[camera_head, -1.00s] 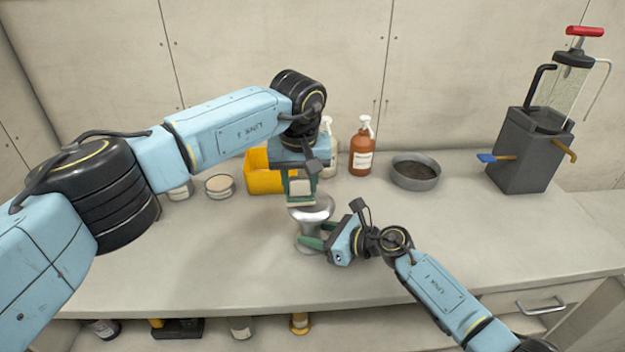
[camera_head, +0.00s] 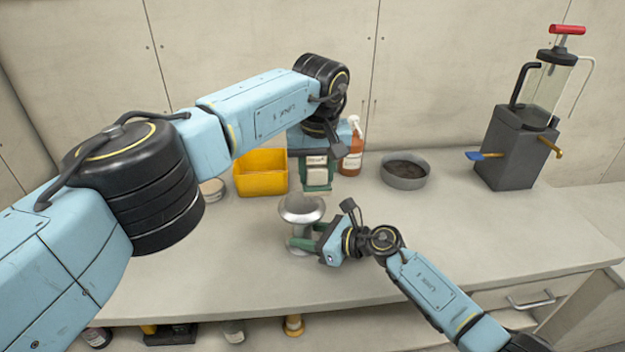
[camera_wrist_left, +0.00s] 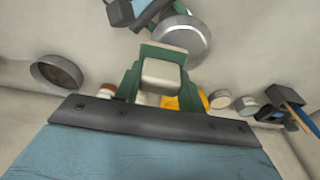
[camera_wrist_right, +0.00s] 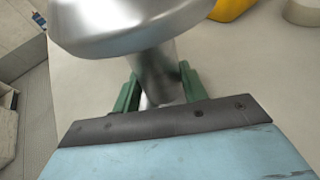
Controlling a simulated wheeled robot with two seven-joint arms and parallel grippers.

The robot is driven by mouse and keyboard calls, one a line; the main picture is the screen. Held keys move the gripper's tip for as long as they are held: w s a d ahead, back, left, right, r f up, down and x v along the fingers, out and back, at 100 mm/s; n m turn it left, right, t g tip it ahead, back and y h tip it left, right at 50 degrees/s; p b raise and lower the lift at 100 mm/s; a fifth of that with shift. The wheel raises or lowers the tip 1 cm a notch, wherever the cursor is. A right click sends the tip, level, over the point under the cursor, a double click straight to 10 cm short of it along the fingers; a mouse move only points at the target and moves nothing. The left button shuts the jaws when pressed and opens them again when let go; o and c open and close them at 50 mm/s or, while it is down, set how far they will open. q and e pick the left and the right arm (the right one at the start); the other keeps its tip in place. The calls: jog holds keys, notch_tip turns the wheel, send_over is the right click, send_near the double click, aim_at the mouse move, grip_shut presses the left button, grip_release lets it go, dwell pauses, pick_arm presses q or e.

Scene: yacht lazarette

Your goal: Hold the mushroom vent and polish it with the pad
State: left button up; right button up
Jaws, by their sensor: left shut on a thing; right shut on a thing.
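The mushroom vent (camera_head: 301,208) is shiny metal with a wide domed cap on a narrower stem, standing upright on the counter. My right gripper (camera_head: 296,243) is shut around its stem, and the right wrist view shows the stem (camera_wrist_right: 154,75) between the green fingers. My left gripper (camera_head: 317,184) is shut on a pale pad (camera_head: 316,175), held above the counter behind and slightly right of the vent's cap. In the left wrist view the pad (camera_wrist_left: 162,75) sits between the green fingers, apart from the cap (camera_wrist_left: 183,40).
A yellow bin (camera_head: 261,174) stands behind the vent. An orange-brown pump bottle (camera_head: 352,155), a grey bowl of dark material (camera_head: 405,172) and a dark box with a clear pump (camera_head: 515,146) stand further right. The counter front is clear.

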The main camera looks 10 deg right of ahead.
pick_arm(q)
jog(key=shift+r, duration=2.7)
pick_arm(e)
jog(key=o, duration=1)
